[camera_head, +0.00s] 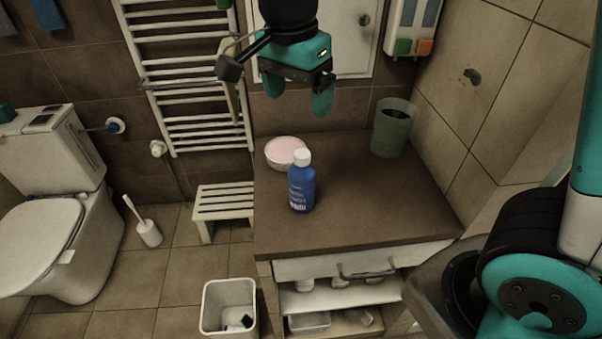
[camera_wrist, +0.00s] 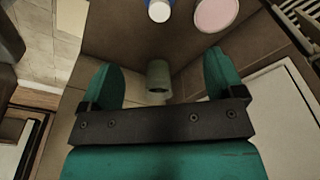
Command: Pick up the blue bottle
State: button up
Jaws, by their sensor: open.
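The blue bottle (camera_head: 301,186) with a white cap stands upright on the brown cabinet top (camera_head: 365,220), near its left side. In the wrist view its white cap (camera_wrist: 159,11) and a little blue show at the top edge, and the rest is cut off. My gripper (camera_head: 298,98) is open and empty. It hangs above the back of the cabinet, higher than the bottle and apart from it. In the wrist view the two teal fingers (camera_wrist: 162,80) are spread wide with nothing between them touching.
A white bowl with a pink top (camera_head: 285,152) stands just behind the bottle. A greenish tumbler (camera_head: 392,128) stands at the back right. The cabinet top's front right is clear. A towel radiator (camera_head: 190,80) is on the wall, and a small stool (camera_head: 222,202) stands left.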

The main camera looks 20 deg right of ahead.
aim_at(302, 166)
jog(key=f, duration=0.7)
jog(key=d+f, duration=0.1)
jog(key=f, duration=0.3)
jog(key=shift+w+f+p, duration=0.1)
jog(key=shift+w+p, duration=0.15)
jog(key=shift+p, duration=0.1)
jog(key=shift+w+d+f+p, duration=0.1)
jog(key=shift+f+p, duration=0.15)
jog(key=shift+f, duration=1.15)
jog(key=shift+d+f+p, duration=0.1)
jog(key=shift+f+p, duration=0.15)
jog(key=shift+f, duration=1.15)
jog(key=shift+c, duration=0.5)
jog(key=c, duration=1.3)
jog(key=shift+a+r, duration=0.1)
jog(key=shift+r, duration=0.05)
